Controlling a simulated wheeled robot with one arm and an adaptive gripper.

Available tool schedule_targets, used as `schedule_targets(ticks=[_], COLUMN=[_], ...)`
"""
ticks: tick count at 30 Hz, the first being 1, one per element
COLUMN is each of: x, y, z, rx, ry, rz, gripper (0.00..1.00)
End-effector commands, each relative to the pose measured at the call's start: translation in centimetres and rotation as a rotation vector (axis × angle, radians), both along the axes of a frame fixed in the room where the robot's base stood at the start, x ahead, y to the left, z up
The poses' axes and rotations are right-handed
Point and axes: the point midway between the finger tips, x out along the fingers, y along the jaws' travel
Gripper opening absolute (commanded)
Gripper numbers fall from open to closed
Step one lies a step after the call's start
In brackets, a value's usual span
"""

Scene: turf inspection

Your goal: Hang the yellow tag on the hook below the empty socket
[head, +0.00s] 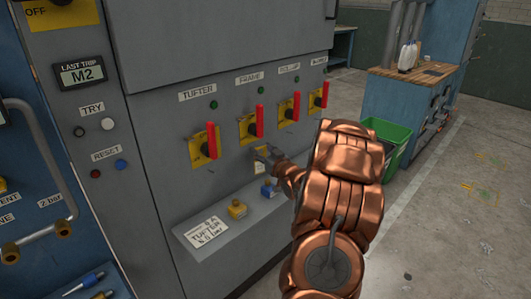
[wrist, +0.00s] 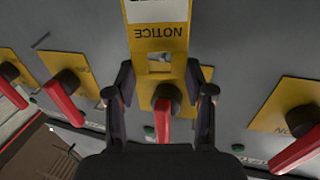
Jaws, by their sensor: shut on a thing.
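The yellow tag (wrist: 160,42) has a white panel, the word NOTICE upside down in the wrist view, and a slot near its edge. My gripper (wrist: 160,85) is shut on it, with one dark finger at each side of the tag. In the head view my gripper (head: 266,154) is just below the FRAME switch, close to the grey panel, and a small pale part of the tag (head: 258,167) shows under it. I cannot make out the hook or an empty socket in either view.
Red-handled switches on yellow plates, such as TUFTER (head: 203,145) and FRAME (head: 250,125), line the panel. A grey shelf (head: 215,236) below holds a yellow block (head: 237,209), a blue block (head: 268,188) and a label card. A green bin (head: 388,138) stands right of my arm.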

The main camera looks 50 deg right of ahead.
Motion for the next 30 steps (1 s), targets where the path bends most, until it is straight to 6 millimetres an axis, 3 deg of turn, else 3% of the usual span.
schedule_targets(ticks=[15, 29, 30], x=[2.4, 3.1, 3.1], y=[0.0, 0.1, 0.1], z=[-0.6, -1.0, -1.0], rx=[0.002, 0.001, 0.001], ry=[0.002, 0.003, 0.003], rz=[0.000, 0.002, 0.003], gripper=[0.18, 0.19, 0.14])
